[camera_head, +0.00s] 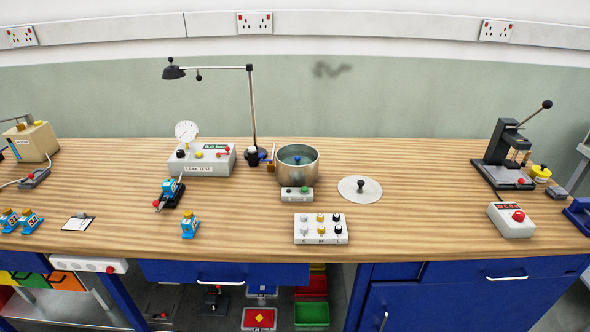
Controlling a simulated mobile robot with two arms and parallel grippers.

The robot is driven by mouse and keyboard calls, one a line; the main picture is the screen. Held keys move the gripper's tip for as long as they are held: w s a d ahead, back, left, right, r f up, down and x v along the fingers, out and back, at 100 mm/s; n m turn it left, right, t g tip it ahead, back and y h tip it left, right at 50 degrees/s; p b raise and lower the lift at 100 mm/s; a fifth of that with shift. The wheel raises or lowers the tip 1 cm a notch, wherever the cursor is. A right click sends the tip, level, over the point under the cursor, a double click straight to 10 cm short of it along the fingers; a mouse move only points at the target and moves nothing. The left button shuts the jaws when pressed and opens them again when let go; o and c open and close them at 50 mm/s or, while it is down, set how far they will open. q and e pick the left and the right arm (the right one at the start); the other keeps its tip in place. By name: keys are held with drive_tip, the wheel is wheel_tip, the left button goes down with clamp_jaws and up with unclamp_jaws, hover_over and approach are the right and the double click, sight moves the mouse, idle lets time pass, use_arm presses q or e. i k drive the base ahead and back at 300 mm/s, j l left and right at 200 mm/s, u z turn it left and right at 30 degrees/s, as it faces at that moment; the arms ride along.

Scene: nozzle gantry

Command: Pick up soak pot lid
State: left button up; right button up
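The soak pot lid (348,191) is a flat, light grey disc with a dark knob in its middle. It lies flat on the wooden bench (420,200), just right of the soak pot and apart from it. The soak pot (297,170) is an open metal pot with liquid inside and a small blue item showing in it. A small grey control box (297,194) with a green and a red part stands in front of the pot. Neither of my grippers shows in the head view.
A white S/M/L nozzle block (320,229) stands in front of the lid. A leak test box (202,160) and a lamp (252,110) stand left of the pot. A lever press (508,155) and a red-button box (511,219) stand at the right. Bench right of the lid is clear.

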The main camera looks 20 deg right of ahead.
sight(356, 189)
drive_tip(key=z, duration=1.3)
drive_tip(key=i+z, duration=0.25)
drive_tip(key=i+j, duration=0.05)
